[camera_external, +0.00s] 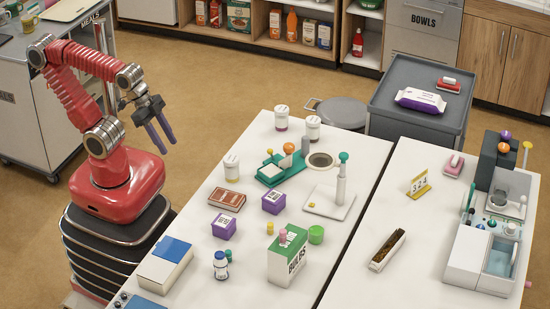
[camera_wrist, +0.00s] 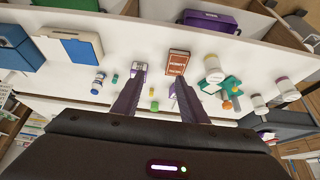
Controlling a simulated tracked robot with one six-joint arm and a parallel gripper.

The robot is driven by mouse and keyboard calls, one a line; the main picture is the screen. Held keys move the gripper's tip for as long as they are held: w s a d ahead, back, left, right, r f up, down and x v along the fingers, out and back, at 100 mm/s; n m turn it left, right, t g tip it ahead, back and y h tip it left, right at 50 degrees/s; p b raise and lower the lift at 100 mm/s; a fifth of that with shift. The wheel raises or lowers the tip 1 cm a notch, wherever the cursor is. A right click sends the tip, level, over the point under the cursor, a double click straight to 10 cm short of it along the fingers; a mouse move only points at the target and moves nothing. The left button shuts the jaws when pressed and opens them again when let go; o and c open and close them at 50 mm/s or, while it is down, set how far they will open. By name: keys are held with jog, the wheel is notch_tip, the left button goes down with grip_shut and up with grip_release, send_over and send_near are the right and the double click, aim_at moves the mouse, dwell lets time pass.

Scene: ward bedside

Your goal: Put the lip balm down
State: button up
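My gripper (camera_external: 160,131) hangs over the floor left of the white table, beside my red arm. Its two purple fingers also show in the wrist view (camera_wrist: 157,92); they stand apart with nothing seen held between them. I cannot tell for sure which thing is the lip balm.

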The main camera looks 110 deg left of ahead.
jog(key=shift+d, duration=0.1)
jog(key=m+g+h, duration=0.1)
jog(key=m, duration=0.2)
send_near(228, 252)
notch_tip(228, 252, up, 3)
jog(key=shift+s, duration=0.5)
jog(key=shift+x, duration=4.3)
